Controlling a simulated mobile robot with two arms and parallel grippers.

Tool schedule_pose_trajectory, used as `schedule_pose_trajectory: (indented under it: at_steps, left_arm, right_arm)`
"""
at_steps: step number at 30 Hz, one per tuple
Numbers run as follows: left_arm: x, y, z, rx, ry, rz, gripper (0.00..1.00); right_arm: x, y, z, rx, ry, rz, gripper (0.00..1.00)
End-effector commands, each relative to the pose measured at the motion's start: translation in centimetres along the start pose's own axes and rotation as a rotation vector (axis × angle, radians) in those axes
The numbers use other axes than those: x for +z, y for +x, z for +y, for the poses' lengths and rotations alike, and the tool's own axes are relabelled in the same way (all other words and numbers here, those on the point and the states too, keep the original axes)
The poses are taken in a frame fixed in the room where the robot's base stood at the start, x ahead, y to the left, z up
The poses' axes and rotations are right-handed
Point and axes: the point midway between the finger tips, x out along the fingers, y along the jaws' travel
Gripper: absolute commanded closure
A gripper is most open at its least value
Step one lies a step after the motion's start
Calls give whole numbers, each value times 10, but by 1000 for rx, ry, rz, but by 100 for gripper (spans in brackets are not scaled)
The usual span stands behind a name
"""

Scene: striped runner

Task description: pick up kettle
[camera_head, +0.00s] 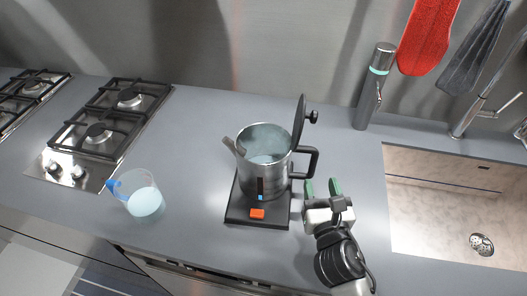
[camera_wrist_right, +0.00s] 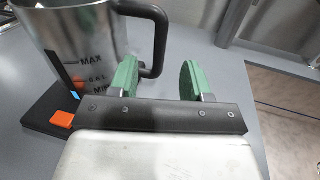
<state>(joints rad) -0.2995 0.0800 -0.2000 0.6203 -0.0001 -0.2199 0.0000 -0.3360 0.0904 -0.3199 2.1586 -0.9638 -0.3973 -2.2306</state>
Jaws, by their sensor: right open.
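A steel kettle (camera_head: 262,172) stands upright on a black base (camera_head: 240,211) with an orange switch (camera_head: 257,213). Its lid (camera_head: 299,122) is raised and liquid shows inside. Its black handle (camera_head: 312,161) points right. My right gripper (camera_head: 321,188) is just in front of and below the handle, open and empty, with green fingertips. In the right wrist view the kettle (camera_wrist_right: 80,45) is at upper left, and its handle (camera_wrist_right: 161,42) lies beyond the left finger of the open gripper (camera_wrist_right: 158,82). I cannot tell whether they touch. My left gripper is not in view.
A clear measuring cup (camera_head: 143,199) with pale liquid and a blue handle stands at left. Gas burners (camera_head: 97,133) lie farther left. A tall grey cylinder (camera_head: 375,88) stands at the back. The sink (camera_head: 450,205) is at right. The counter between cup and kettle is clear.

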Motion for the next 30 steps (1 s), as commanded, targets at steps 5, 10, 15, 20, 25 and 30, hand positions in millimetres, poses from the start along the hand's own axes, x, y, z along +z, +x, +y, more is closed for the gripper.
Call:
schedule_pose_trajectory:
  at_steps: [5, 10, 15, 20, 25, 30]
  left_arm:
    - [0, -8, 0, 0, 0, -1, 60]
    - [-1, -12, 0, 0, 0, -1, 60]
    - [-1, -14, 0, 0, 0, -1, 60]
    - [-2, -20, 0, 0, 0, -1, 60]
    - [-2, -24, 0, 0, 0, -1, 60]
    - [-2, -24, 0, 0, 0, -1, 60]
  right_arm:
    - [4, 27, 1, 2, -14, -6, 52]
    - [1, 49, 0, 2, -13, -3, 52]
    - [-1, 60, 0, 1, -9, -1, 52]
    - [-5, 83, 0, 0, -7, -2, 52]
    - [-6, 103, 0, 1, -9, -2, 52]
    - [-8, 106, -1, 1, -10, -1, 52]
